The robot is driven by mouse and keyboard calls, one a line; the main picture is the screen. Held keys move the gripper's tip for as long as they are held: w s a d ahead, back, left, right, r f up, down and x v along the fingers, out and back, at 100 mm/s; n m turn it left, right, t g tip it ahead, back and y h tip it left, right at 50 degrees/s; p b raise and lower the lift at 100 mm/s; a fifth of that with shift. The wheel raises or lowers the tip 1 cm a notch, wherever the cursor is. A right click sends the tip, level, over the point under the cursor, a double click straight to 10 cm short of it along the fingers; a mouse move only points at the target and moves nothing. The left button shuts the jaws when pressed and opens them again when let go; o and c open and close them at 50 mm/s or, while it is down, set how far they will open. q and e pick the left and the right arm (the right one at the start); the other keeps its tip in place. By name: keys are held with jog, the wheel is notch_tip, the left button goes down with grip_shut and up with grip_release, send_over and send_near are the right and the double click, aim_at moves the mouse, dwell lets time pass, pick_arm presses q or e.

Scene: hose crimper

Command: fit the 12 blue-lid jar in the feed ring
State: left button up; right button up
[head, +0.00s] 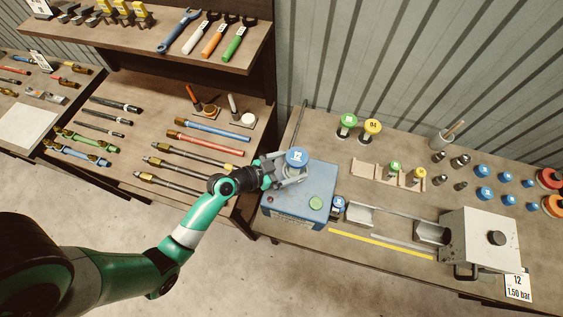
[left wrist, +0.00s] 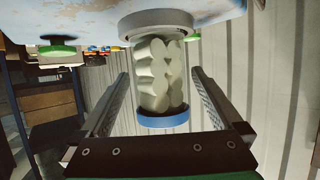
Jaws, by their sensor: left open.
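The jar with the blue lid marked 12 (head: 297,157) stands lid-up on the blue machine (head: 298,203). In the left wrist view, which shows the scene upside down, the clear jar (left wrist: 162,75) holds pale lumpy pieces, and its blue lid is at the bottom. Its other end meets the grey feed ring (left wrist: 155,24) and looks in line with it; how deep it sits I cannot tell. My left gripper (head: 285,176) is open, with one finger on each side of the jar and visible gaps between in the left wrist view (left wrist: 162,100). My right gripper is not in view.
A green button (head: 316,203) is on the machine top. Green (head: 347,121) and yellow (head: 372,127) lidded jars stand behind. A grey metal box (head: 482,240) is at right. A shelf with tools and hoses is at left.

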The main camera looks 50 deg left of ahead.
aim_at(287, 166)
pick_arm(q)
jog(key=shift+r, duration=0.2)
jog(key=v, duration=0.6)
jog(key=shift+s+a+f, duration=0.1)
jog(key=shift+s+a, duration=0.05)
jog(key=shift+s, duration=0.15)
jog(key=p+v, duration=0.5)
jog(key=shift+s+p, duration=0.2)
jog(key=shift+p, duration=0.15)
